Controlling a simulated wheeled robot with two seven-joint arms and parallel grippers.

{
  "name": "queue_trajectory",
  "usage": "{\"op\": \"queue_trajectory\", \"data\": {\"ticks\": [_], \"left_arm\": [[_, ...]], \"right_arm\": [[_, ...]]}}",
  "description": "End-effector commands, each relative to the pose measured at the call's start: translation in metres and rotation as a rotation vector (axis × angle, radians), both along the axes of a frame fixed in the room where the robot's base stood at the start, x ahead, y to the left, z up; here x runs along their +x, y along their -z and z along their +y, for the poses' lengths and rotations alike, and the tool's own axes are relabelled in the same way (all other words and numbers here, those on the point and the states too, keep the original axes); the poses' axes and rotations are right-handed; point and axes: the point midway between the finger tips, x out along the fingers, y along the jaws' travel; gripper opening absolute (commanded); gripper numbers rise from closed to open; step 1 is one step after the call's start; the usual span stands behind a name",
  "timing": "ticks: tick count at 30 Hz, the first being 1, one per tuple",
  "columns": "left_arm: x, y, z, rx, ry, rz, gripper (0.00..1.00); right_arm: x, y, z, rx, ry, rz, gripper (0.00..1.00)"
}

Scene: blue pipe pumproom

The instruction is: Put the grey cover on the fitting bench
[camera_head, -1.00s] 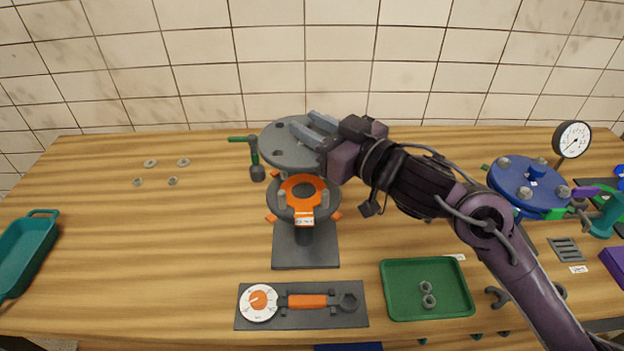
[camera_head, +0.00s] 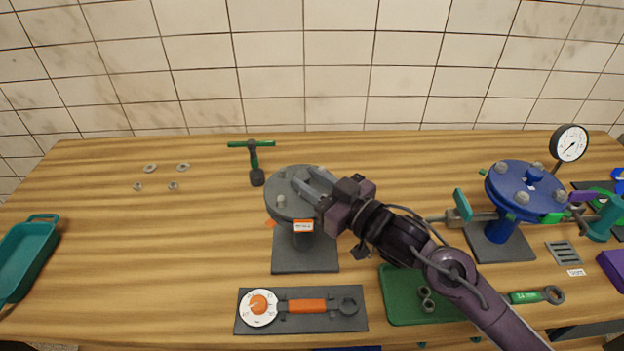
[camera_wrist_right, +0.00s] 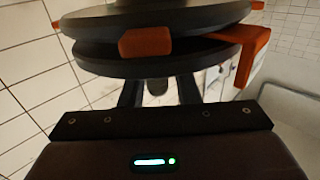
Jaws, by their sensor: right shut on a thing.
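The grey cover (camera_head: 292,205) is a round disc lying over the top of the fitting bench (camera_head: 305,258), a stand with a dark square base. The orange ring on the bench is now mostly hidden under the cover; an orange tab with a white label (camera_head: 303,226) shows at its front. My right gripper (camera_head: 308,186) is shut on the cover from the right. In the right wrist view the cover (camera_wrist_right: 150,65) and another dark disc lie close together with orange parts beside them. I cannot tell whether they touch all round. My left gripper is not in view.
A green T-handled tool (camera_head: 254,165) stands behind the bench. A dial wrench (camera_head: 305,304) lies on a dark mat in front. A green tray (camera_head: 400,300) sits under my right arm. A blue flanged fitting (camera_head: 525,190) stands at right.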

Motion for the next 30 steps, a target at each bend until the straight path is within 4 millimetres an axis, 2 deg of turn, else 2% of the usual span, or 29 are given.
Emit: {"op": "queue_trajectory", "data": {"ticks": [4,5,9,17,21,30], "left_arm": [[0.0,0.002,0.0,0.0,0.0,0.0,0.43],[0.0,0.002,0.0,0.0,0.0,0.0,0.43],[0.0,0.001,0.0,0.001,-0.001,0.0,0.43],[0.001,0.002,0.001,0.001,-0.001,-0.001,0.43],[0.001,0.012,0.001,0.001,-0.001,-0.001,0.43],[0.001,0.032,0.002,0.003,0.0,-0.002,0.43]], "right_arm": [[0.0,0.003,0.0,0.003,0.0,-0.003,0.0],[0.0,0.004,0.0,0.0,0.0,0.0,0.33],[0.0,0.003,0.0,0.0,0.0,0.0,0.51],[0.0,0.003,0.0,0.0,0.0,0.0,0.51],[0.0,0.007,0.0,-0.001,-0.001,-0.002,0.51],[-0.041,0.009,-0.037,-0.005,-0.002,0.002,0.51]]}}
